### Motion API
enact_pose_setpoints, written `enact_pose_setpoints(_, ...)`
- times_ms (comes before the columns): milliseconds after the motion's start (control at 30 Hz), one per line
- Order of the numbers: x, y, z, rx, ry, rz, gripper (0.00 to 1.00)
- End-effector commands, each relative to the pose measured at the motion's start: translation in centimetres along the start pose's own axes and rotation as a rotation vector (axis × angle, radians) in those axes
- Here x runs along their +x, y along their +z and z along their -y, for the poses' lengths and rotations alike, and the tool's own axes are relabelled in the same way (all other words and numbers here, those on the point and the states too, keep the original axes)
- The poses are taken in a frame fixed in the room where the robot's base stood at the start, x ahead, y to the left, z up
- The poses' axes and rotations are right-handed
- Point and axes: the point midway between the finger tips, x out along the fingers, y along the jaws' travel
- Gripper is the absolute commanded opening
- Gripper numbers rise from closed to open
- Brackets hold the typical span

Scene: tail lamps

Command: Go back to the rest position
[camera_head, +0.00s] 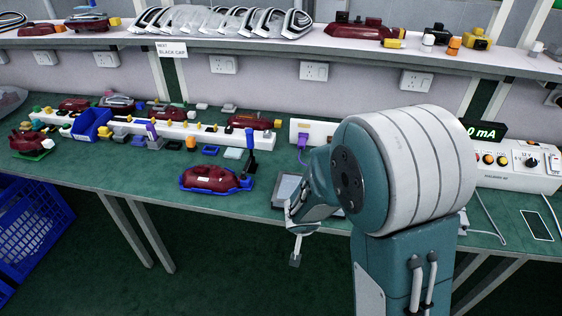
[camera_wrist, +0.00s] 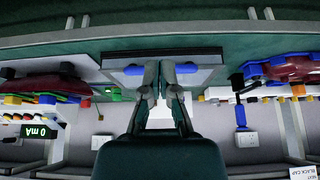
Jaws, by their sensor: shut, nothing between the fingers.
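My gripper (camera_head: 295,258) hangs low in front of the bench edge in the head view, at the end of my teal and white arm. In the wrist view, which is upside down, my gripper (camera_wrist: 159,75) is shut with nothing held. A dark red tail lamp (camera_head: 209,177) sits in a blue holder on the green bench (camera_head: 150,180), left of my gripper. That lamp also shows at the right of the wrist view (camera_wrist: 290,70). A grey flat tray (camera_head: 288,187) lies on the bench behind my gripper, partly hidden by my arm.
A shelf (camera_head: 250,42) above the bench holds clear lamp covers and red lamp parts. A "0 mA" display (camera_head: 484,131) and a power supply (camera_head: 515,170) stand at the right. A blue bin (camera_head: 92,125) and small parts line the bench back. Blue crates (camera_head: 32,225) stand at left.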

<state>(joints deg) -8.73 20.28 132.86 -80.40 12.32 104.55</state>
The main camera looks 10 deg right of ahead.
Motion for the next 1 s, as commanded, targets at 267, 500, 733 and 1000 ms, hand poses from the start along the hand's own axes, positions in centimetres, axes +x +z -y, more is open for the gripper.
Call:
enact_pose_setpoints(267, -4.0, -2.6, -2.0, -0.005, 0.043, -0.071, 0.0)
enact_pose_setpoints(500, -11.9, -4.3, -6.0, -0.022, 0.128, -0.12, 0.0)
enact_pose_setpoints(733, -18.6, -2.9, -9.0, -0.054, 0.141, -0.089, 0.0)
enact_pose_setpoints(1000, -25.4, 1.3, -10.1, -0.14, 0.032, -0.029, 0.0)
